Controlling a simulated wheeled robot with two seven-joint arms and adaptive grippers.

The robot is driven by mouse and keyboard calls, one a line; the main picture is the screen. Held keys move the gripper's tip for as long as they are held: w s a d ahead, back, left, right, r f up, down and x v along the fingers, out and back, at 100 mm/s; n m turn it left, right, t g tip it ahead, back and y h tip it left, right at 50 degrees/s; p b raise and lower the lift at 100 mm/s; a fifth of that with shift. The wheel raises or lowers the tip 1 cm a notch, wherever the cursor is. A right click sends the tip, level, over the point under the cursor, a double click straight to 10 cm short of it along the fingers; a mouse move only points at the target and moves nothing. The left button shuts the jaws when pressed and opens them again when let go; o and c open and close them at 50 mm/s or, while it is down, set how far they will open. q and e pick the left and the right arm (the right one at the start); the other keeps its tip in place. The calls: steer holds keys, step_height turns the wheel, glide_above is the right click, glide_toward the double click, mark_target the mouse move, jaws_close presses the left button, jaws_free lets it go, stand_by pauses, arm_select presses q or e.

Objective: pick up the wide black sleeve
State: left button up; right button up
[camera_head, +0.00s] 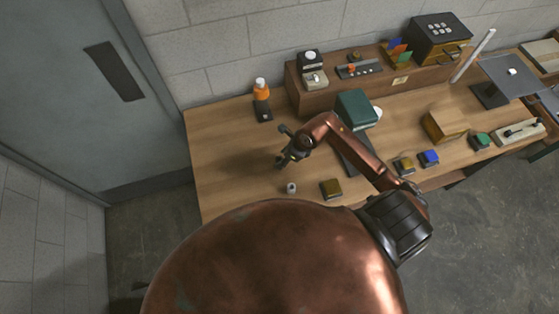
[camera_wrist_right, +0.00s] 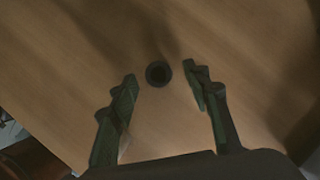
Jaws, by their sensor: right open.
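A round black sleeve (camera_wrist_right: 158,73), seen end-on with a dark hollow centre, stands on the wooden table in the right wrist view. My right gripper (camera_wrist_right: 162,82) is open, with one finger to the left and one to the right of the sleeve in that view. Neither finger appears to touch it. In the head view the right gripper (camera_head: 284,147) is over the left part of the table. A small grey cylinder with a dark top (camera_head: 291,188) stands near the front edge; I cannot tell whether it is the same sleeve. My left gripper is not in view.
A brown block (camera_head: 331,189) lies near the front edge. An orange bottle (camera_head: 261,88) stands at the back left. A green box (camera_head: 354,109) and a wooden shelf (camera_head: 317,98) are behind my arm. The table's left part (camera_head: 222,140) is clear.

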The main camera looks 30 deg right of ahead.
steer(key=shift+x, duration=1.4)
steer(key=shift+a, duration=0.1)
steer(key=shift+c, duration=0.3)
steer(key=c, duration=1.1)
steer(key=shift+r, duration=0.1)
